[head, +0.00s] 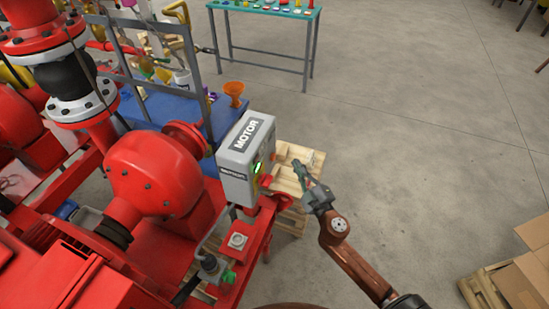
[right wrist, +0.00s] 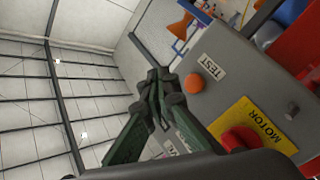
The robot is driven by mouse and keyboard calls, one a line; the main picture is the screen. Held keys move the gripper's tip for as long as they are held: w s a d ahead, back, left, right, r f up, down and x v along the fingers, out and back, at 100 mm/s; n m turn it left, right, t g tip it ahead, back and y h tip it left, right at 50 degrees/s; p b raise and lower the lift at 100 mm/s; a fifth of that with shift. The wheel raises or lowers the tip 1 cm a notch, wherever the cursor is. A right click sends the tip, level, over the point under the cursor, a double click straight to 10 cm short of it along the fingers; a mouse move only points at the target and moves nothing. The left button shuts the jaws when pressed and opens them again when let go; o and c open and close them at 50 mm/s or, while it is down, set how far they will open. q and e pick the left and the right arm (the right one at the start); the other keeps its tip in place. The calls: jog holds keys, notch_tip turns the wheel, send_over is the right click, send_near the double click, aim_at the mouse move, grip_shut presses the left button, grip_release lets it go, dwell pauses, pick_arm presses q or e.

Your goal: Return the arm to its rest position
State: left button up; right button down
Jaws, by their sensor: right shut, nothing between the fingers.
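My right gripper (head: 302,172) is shut and empty in the head view. It is just right of the grey motor control box (head: 236,172), above a wooden pallet; I cannot tell whether it touches the box. In the right wrist view the closed dark green fingers (right wrist: 158,88) show in front of the box face (right wrist: 228,75). That face carries an orange button (right wrist: 194,83), a red knob (right wrist: 240,139), a TEST label and a yellow MOTOR label. My right arm (head: 350,255) comes in from the lower right. My left gripper is not in view.
The red pump skid (head: 160,170) fills the left side. Wooden pallets (head: 303,155) lie behind the box. A teal table (head: 265,12) with small items stands at the back. A cardboard box (head: 520,285) is at lower right. The grey floor (head: 430,130) on the right is mostly free.

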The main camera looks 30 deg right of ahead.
dwell(0.3)
